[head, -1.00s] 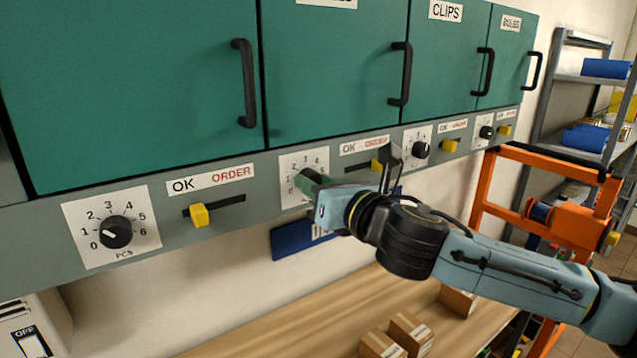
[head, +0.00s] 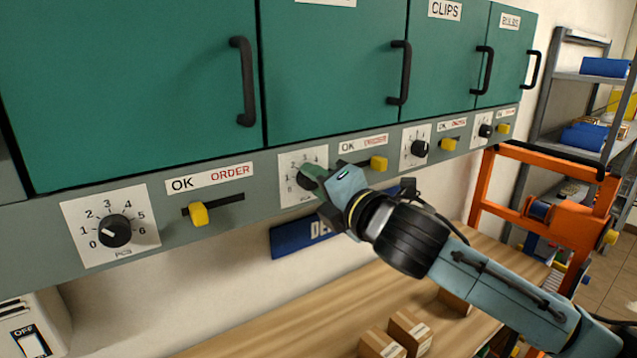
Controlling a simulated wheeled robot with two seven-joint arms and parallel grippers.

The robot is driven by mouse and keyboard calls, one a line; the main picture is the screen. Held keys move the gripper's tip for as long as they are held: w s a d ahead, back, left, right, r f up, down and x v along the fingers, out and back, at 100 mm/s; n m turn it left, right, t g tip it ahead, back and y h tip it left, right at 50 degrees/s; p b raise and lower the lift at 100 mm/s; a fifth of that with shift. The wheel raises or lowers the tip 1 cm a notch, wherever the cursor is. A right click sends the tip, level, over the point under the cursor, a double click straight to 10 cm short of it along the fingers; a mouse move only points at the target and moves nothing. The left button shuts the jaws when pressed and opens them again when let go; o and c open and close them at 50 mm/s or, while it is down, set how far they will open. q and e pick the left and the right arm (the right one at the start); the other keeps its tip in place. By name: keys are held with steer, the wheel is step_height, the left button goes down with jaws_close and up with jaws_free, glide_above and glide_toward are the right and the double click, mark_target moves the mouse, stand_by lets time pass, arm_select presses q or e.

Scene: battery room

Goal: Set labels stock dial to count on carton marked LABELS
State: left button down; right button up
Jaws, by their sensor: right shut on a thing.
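My right gripper (head: 322,184) is shut on the second dial (head: 308,180) from the left. The gripper hides most of the knob, and its pointer cannot be read. The dial's white scale plate (head: 290,163) shows a few numbers at its top and left. It sits under a green cabinet door whose label is cut off at the top edge. The leftmost dial (head: 115,231) is free, its pointer towards the low numbers. No carton marking can be read in this view. My left gripper is not in view.
Yellow OK/ORDER sliders (head: 198,214) sit beside the dials. Small cartons (head: 409,329) stand on the wooden bench (head: 290,325) below. A blue sign (head: 290,240) hangs behind my arm. An orange frame (head: 545,205) and grey shelves (head: 575,105) stand at the right.

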steer(key=m, duration=1.4)
steer(key=shift+f+m, duration=0.15)
steer(key=shift+m, duration=0.15)
steer(key=m, duration=0.4)
steer(key=shift+m, duration=0.3)
steer(key=o, duration=1)
steer(key=shift+c, duration=0.2)
steer(key=shift+s, duration=0.1)
